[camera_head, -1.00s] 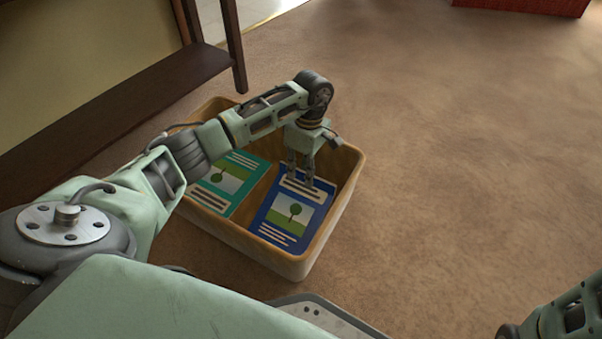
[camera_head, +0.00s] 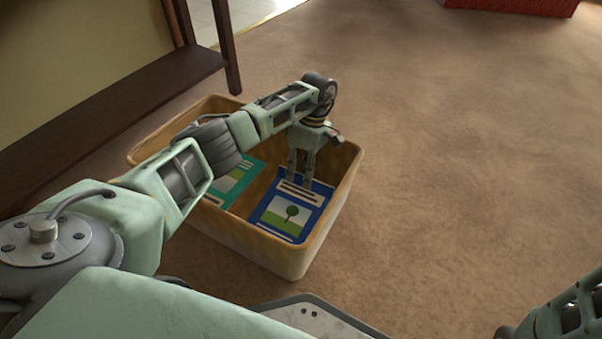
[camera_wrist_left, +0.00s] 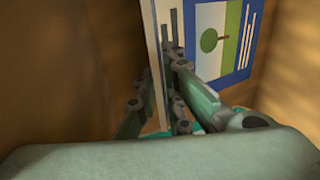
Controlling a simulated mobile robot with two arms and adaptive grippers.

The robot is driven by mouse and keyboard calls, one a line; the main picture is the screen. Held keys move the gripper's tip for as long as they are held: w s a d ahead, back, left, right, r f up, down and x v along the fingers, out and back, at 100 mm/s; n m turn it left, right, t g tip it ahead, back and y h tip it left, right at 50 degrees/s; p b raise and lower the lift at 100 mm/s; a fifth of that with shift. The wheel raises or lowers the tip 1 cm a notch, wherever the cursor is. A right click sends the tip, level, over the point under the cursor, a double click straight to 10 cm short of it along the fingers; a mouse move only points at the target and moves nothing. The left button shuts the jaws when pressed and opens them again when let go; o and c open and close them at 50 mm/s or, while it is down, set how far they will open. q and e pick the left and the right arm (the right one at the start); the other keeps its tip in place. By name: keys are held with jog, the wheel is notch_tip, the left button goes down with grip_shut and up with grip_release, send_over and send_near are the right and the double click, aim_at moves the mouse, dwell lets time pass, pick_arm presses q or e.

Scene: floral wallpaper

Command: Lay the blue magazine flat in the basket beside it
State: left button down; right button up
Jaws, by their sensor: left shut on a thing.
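The blue magazine (camera_head: 286,214) has a tree picture on its cover and is inside the tan basket (camera_head: 341,205), on its right side. My left gripper (camera_head: 298,186) reaches down into the basket and is shut on the magazine near its far edge. In the left wrist view, the gripper (camera_wrist_left: 170,85) pinches the magazine, whose blue cover (camera_wrist_left: 240,50) faces right. The magazine's near edge is hidden behind the basket's near rim. I cannot tell if it touches the basket floor. My right gripper is out of view.
A green magazine (camera_head: 237,180) lies in the left part of the basket, partly hidden by my left arm. A dark wooden shelf (camera_head: 120,95) stands behind at the left. A red object (camera_head: 515,6) is at the far right. The carpet right of the basket is clear.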

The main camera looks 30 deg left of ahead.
pick_arm(q)
jog(key=c, duration=1.8)
grip_release()
jog(key=shift+f, duration=0.3)
jog(key=shift+r, duration=0.1)
jog(key=v, duration=1.1)
jog(key=shift+r, duration=0.4)
jog(key=shift+w, duration=0.1)
